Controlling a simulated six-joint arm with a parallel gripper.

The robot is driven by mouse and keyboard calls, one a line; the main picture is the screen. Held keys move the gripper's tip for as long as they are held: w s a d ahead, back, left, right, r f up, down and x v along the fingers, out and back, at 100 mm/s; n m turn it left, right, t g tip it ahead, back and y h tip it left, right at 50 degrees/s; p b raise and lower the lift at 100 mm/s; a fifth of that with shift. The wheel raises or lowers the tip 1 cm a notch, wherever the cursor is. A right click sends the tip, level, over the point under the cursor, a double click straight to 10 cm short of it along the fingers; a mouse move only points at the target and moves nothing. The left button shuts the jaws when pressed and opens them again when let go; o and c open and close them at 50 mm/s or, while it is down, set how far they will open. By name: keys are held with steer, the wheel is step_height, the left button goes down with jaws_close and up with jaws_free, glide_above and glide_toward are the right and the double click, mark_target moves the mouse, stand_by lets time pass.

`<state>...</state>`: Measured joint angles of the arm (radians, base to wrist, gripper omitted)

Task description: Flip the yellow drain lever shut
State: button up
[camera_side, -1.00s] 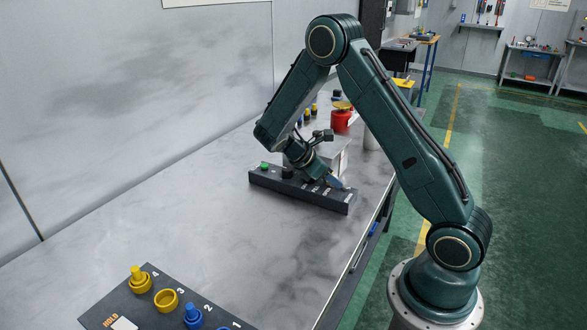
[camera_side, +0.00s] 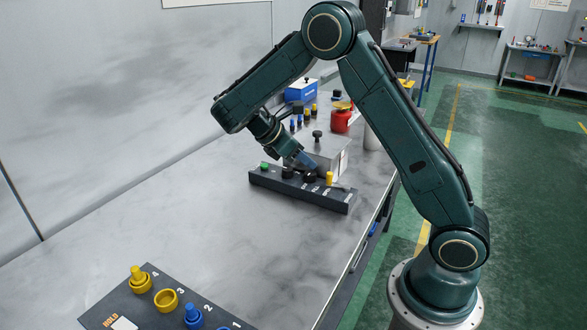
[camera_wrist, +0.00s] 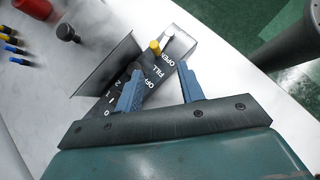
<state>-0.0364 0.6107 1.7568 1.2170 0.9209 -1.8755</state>
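The yellow drain lever (camera_side: 330,178) stands upright near the right end of the dark control panel (camera_side: 335,204). In the wrist view the yellow lever (camera_wrist: 155,47) is beside the word OPEN on the panel (camera_wrist: 152,84), just beyond the fingertips. My gripper (camera_side: 306,162) is over the middle of the panel, left of the lever and apart from it. In the wrist view the blue fingers of my gripper (camera_wrist: 160,70) are spread, with only the panel showing between them. Part of the panel is hidden behind the left finger.
A grey box (camera_side: 327,152) with a black knob (camera_side: 317,136) stands just behind the panel. Farther back are a red can (camera_side: 340,121), a blue box (camera_side: 300,92) and several coloured pegs. The bench between is clear.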

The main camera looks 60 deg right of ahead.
steer(key=shift+s+a+r+m+t+y, duration=1.1)
steer(key=shift+s+a+r+m+t, duration=1.05)
steer(key=shift+r, duration=2.2)
steer(key=s+a+r+m+t+y, duration=0.3)
steer(key=s+a+m+t, duration=0.1)
steer(key=s+a, duration=0.3)
steer(key=shift+s+r+t, duration=0.35)
steer(key=shift+s+t, duration=0.1)
steer(key=shift+s, duration=0.5)
steer(key=shift+m, duration=0.25)
steer(key=shift+d, duration=0.1)
